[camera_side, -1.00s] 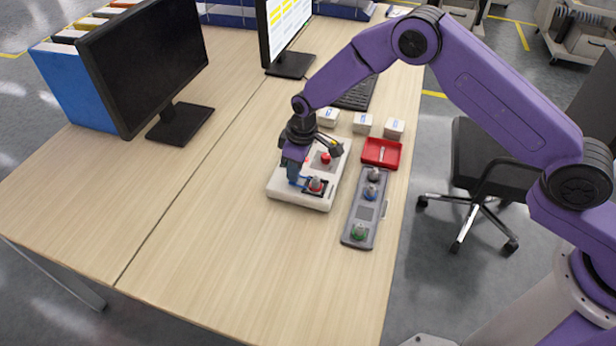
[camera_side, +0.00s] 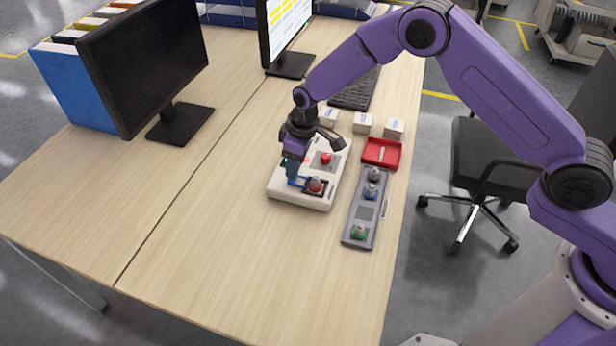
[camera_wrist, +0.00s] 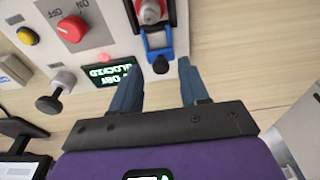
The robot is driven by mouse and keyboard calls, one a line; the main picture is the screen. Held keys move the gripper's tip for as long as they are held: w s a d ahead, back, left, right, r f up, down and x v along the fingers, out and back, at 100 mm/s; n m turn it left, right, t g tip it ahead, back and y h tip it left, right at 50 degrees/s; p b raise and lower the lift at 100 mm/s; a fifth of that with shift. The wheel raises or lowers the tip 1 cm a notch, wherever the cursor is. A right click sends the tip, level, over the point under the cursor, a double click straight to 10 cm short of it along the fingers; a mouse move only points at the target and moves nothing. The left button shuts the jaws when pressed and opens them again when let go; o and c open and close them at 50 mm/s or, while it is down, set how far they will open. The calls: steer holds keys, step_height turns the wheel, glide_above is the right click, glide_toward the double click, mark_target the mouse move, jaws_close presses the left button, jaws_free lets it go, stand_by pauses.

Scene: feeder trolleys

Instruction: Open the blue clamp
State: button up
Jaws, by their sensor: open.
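The blue clamp (camera_wrist: 158,48) shows in the wrist view as a blue frame with a black tip, at the edge of a white control box (camera_wrist: 110,45). A red and metal knob (camera_wrist: 150,12) sits just beyond it. My gripper (camera_wrist: 160,82) is open, with one finger to each side of the clamp's black tip and nothing held. I cannot tell whether either finger touches the clamp. In the side view my gripper (camera_side: 293,168) is low over the left side of the white box, and the clamp is partly hidden there beside the red knob.
A grey strip with several knobs (camera_side: 366,212) lies right of the white box. A red tray (camera_side: 381,153) and small white boxes (camera_side: 362,123) stand behind. A keyboard (camera_side: 355,90) and monitors (camera_side: 145,65) are farther back. The front of the table is clear.

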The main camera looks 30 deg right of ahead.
steer(key=r, duration=0.3)
steer(key=s+d+r, duration=0.1)
steer(key=r, duration=0.1)
stand_by(0.3)
stand_by(3.0)
steer(key=shift+o, duration=0.8)
